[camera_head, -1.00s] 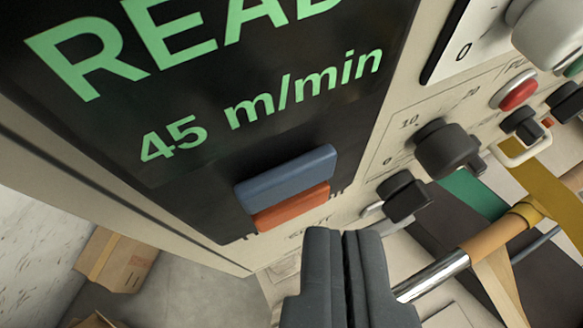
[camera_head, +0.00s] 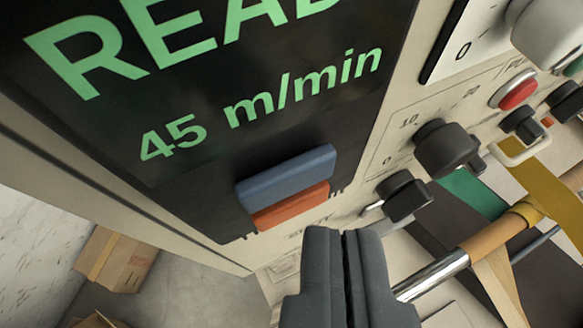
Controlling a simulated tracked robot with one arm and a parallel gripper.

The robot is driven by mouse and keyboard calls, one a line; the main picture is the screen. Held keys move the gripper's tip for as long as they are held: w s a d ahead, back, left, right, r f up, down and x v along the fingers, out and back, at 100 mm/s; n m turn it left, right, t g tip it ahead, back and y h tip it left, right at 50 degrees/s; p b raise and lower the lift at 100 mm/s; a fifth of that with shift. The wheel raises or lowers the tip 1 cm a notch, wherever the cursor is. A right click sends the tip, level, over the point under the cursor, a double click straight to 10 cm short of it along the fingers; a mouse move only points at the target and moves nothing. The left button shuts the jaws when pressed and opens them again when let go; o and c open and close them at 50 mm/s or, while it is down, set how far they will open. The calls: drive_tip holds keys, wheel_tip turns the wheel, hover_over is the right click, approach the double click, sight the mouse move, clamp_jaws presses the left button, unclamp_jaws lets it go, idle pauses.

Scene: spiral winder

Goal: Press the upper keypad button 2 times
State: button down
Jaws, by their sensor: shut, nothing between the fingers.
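The upper keypad button is a blue bar (camera_head: 286,177) below the green "45 m/min" text on the black display panel (camera_head: 120,170). An orange-red bar (camera_head: 291,207) sits directly under it. My gripper (camera_head: 340,232) is shut and empty, its dark fingertips pointing up the picture. The tips show just below and right of the orange bar, in front of the panel's lower edge. I see a gap in the picture between the tips and both bars. I cannot tell their distance in depth.
Right of the display are black knobs (camera_head: 447,148) and (camera_head: 404,195), a red button (camera_head: 517,93) and a large grey knob (camera_head: 548,32). A shiny shaft (camera_head: 435,274) with a tan core lies right of my gripper. Cardboard boxes (camera_head: 117,258) stand on the floor at lower left.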

drive_tip(key=shift+w+a, duration=0.1)
drive_tip(key=shift+w, duration=0.05)
drive_tip(key=shift+w+r, duration=0.1)
drive_tip(key=shift+w, duration=0.1)
idle(0.3)
drive_tip(key=shift+w+a+p, duration=0.2)
drive_tip(key=shift+w+p, duration=0.2)
idle(0.8)
drive_tip(key=shift+s, duration=0.1)
drive_tip(key=shift+s+d+b, duration=0.25)
drive_tip(key=shift+s+b, duration=0.35)
drive_tip(key=shift+s, duration=0.1)
